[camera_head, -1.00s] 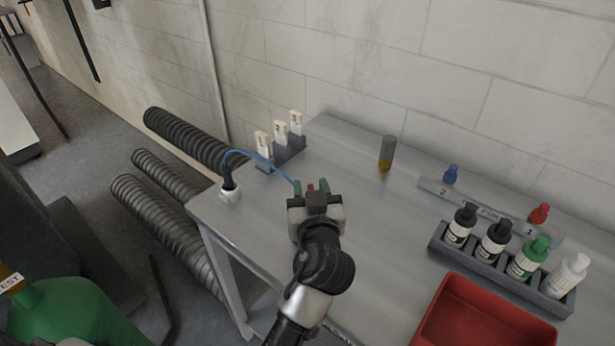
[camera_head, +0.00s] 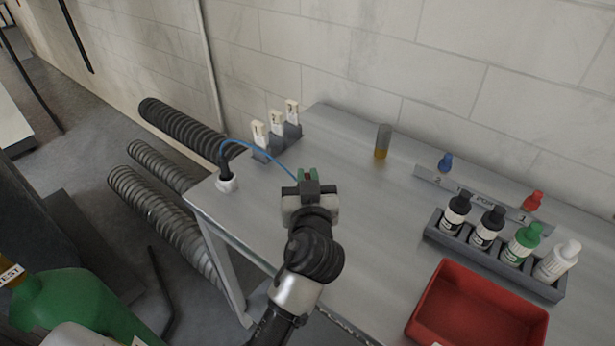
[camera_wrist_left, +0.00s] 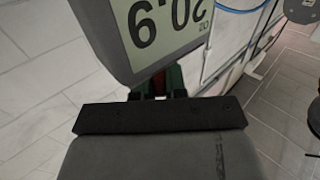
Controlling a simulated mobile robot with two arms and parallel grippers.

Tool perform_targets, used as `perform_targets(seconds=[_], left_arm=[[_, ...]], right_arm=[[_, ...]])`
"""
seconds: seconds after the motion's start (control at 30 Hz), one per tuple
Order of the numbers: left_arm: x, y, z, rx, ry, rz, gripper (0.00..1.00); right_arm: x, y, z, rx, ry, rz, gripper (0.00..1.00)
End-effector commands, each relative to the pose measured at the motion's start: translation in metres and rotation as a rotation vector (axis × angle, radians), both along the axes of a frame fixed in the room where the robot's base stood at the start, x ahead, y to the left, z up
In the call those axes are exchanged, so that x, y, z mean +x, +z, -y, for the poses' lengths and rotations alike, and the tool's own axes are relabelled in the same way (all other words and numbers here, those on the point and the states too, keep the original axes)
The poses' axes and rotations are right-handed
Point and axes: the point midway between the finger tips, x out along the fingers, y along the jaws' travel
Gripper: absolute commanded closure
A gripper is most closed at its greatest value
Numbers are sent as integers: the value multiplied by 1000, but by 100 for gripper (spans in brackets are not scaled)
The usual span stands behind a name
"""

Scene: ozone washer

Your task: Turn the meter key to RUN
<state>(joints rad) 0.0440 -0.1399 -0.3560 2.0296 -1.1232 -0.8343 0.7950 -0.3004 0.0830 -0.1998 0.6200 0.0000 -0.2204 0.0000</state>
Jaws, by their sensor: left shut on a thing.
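The meter (camera_wrist_left: 165,30) shows in the left wrist view as a grey body with a display reading 20.9 and O2, upside down and cut off by the top edge. In the left wrist view a small red part, which looks like the key (camera_wrist_left: 158,83), is between the green fingertips, just below the display. The gripper is shut on it. The key's labels and position marks are hidden. My right gripper is not in view.
A blue tube (camera_head: 255,147) arcs from a white fitting (camera_head: 227,184) to the gripper area. A holder with white pieces (camera_head: 276,122), a bottle rack (camera_head: 480,246) and a red tray (camera_head: 475,310) stand around.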

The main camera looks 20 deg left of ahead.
Motion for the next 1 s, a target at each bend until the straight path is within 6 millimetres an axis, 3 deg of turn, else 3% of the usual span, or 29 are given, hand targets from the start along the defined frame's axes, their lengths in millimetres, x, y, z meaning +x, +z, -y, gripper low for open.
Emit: perform_targets(seconds=[0.7, 1.0], left_arm=[[0, 6, -3, 12, -615, -3, 100], [1, 4, -4, 13, -900, -2, 100]], right_arm=[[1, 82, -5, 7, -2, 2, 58], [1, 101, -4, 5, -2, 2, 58]])
